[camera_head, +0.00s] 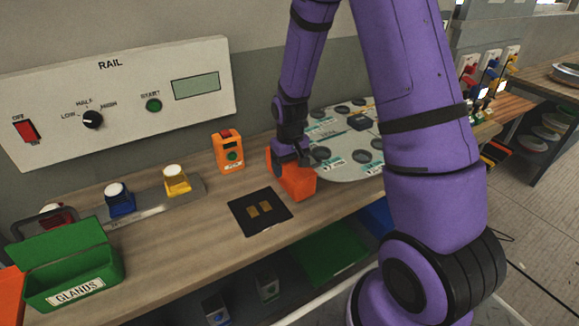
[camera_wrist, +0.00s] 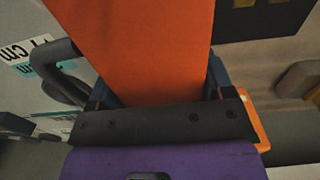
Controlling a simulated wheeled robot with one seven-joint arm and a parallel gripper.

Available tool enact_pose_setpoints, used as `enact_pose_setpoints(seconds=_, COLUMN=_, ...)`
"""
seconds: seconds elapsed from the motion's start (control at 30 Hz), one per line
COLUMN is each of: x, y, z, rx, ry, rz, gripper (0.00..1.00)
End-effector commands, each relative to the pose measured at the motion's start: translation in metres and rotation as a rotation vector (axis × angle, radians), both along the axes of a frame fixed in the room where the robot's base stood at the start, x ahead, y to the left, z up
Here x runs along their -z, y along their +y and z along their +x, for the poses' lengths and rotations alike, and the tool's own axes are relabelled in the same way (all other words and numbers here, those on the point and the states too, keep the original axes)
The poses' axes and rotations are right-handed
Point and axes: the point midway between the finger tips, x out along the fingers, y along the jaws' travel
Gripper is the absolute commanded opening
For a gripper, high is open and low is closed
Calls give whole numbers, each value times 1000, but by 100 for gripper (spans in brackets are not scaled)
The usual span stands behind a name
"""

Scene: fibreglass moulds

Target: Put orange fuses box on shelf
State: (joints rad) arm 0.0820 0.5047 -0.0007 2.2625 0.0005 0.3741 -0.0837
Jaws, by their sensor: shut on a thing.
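An orange box (camera_head: 297,183) is at my gripper (camera_head: 292,158), at the right of the black mat on the wooden bench. In the wrist view the orange box (camera_wrist: 150,45) fills the space between the two fingers of my gripper (camera_wrist: 158,88), which is shut on it. No label shows on its visible faces, so I cannot read whether it says fuses. I cannot tell whether its underside touches the bench. No shelf is clearly identifiable above the bench; lower surfaces show beneath it.
A black mat (camera_head: 260,211) lies left of the box. An orange device (camera_head: 228,151) stands behind. A grey round board (camera_head: 352,178) lies to the right. A green GLANDS box (camera_head: 70,265) is at front left. The RAIL panel (camera_head: 120,97) is on the wall.

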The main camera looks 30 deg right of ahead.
Motion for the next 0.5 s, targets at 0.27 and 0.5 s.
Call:
enact_pose_setpoints(seconds=0.27, x=29, y=-2, z=-9, rx=1, ry=1, rz=0, gripper=41)
enact_pose_setpoints(seconds=0.5, x=29, y=-1, z=-8, rx=1, ry=1, rz=0, gripper=41)
